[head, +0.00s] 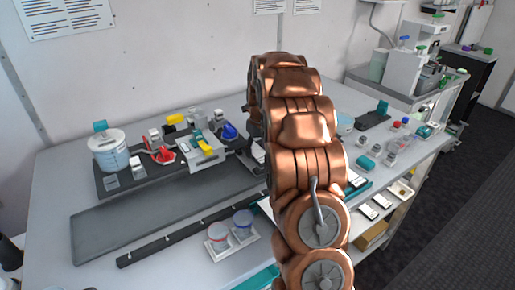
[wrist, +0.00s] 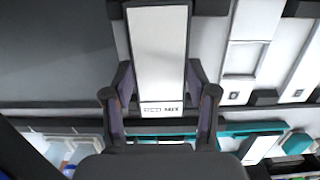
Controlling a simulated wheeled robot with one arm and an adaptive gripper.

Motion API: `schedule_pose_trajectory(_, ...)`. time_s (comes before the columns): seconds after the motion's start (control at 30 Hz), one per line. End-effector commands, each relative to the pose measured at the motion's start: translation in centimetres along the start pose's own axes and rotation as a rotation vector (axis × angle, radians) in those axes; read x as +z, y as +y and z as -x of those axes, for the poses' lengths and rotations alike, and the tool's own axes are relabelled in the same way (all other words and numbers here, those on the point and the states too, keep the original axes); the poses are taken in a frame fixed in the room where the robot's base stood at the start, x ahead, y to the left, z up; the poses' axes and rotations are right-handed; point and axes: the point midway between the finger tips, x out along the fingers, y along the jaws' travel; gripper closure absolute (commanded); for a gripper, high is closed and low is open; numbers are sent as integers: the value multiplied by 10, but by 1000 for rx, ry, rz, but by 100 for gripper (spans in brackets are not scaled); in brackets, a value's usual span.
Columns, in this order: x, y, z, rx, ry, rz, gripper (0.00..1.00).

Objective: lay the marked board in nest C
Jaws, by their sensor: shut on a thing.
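In the wrist view, my gripper (wrist: 160,92) is shut on a pale rectangular board (wrist: 158,50). The board lies lengthwise between the two fingers, with small dark lettering at its near end that ends in "MIX"; the rest is too small to read. White plates with dark edges (wrist: 243,55) lie just right of the board. I cannot read a letter C on any of them, so I cannot tell which is nest C. In the head view my arm hides the gripper, the board and the space around them.
In the head view, a clear jar (head: 108,150) and a device with a red part (head: 160,154) stand at the back left. A dark flat mat (head: 140,212) and two lidded cups (head: 219,236) lie in front. Small bottles (head: 391,146) stand to the right.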

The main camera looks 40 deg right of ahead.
Motion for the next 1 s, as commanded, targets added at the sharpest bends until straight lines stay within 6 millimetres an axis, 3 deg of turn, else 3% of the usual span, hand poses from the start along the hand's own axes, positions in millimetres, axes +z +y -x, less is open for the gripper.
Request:
schedule_pose_trajectory(0.43, -1, 0, -5, 0, 0, 0, 77)
schedule_pose_trajectory(0.47, -1, 0, -5, 0, 0, 0, 40)
schedule_pose_trajectory(0.5, -1, 0, -5, 0, 0, 0, 35)
schedule_pose_trajectory(0.7, -1, 0, -5, 0, 0, 0, 15)
schedule_pose_trajectory(0.93, -1, 0, -5, 0, 0, 0, 13)
schedule_pose_trajectory(1.0, -1, 0, -5, 0, 0, 0, 7)
